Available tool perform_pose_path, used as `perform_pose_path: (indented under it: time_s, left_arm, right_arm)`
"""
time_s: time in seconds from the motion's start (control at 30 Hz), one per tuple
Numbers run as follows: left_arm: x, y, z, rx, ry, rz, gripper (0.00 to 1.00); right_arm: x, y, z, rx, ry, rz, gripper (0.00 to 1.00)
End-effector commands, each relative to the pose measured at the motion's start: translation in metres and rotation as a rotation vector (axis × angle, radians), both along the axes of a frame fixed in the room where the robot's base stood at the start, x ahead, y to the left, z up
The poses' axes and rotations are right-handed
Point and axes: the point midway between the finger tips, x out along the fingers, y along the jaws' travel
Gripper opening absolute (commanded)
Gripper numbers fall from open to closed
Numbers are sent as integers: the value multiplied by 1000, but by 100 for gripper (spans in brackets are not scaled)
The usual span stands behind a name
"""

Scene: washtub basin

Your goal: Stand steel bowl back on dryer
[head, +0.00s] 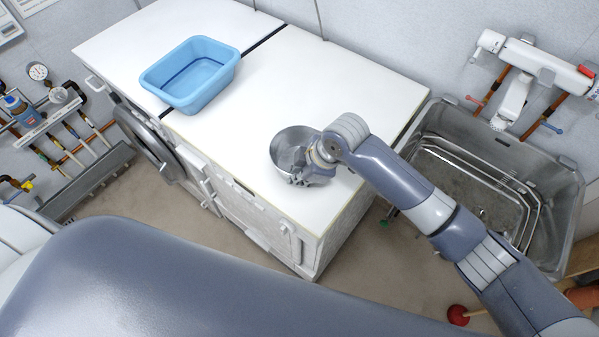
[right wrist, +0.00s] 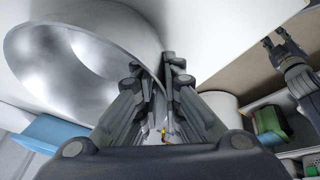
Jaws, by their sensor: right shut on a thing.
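The steel bowl (head: 287,149) is at the front right of the white dryer top (head: 345,85), its opening facing mostly up. I cannot tell whether its base touches the top. My right gripper (head: 308,176) is shut on the bowl's rim at its near right side and hides part of it. In the right wrist view the shiny bowl (right wrist: 75,60) fills the upper left, and its wall runs between the fingers (right wrist: 165,95). My left gripper (right wrist: 276,40) shows small at the upper right of that view; its jaw gap is unclear.
A blue plastic tub (head: 192,75) stands on the white tops left of the bowl. A steel sink (head: 480,170) with a wire rack lies right of the dryer, across a gap. The dryer top behind the bowl is clear. A red plunger (head: 458,314) is on the floor.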

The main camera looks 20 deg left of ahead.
Motion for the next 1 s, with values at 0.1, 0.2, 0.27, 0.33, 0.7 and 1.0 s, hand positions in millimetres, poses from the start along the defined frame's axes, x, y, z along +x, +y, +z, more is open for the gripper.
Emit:
perform_pose_path:
  time_s: [0.1, 0.2, 0.27, 0.33, 0.7, 1.0]
  left_arm:
    - [0, 0, 2, 0, 0, 0, 31]
    - [0, 0, 1, 0, 0, 0, 31]
    - [0, 0, 1, -1, -1, 0, 31]
    - [0, -1, 0, -1, -1, -1, 31]
    - [1, -2, 0, -2, -2, -1, 31]
    - [1, -3, -2, -3, -2, -1, 31]
  right_arm:
    - [0, 1, -3, 2, -2, 1, 0]
    - [0, 1, -3, 2, -2, 2, 0]
    - [0, 1, -3, 2, -2, 2, 0]
    - [0, 1, -4, 2, -2, 1, 0]
    - [0, 0, -6, 1, -1, 1, 28]
    - [0, -5, 9, 2, -4, 1, 28]
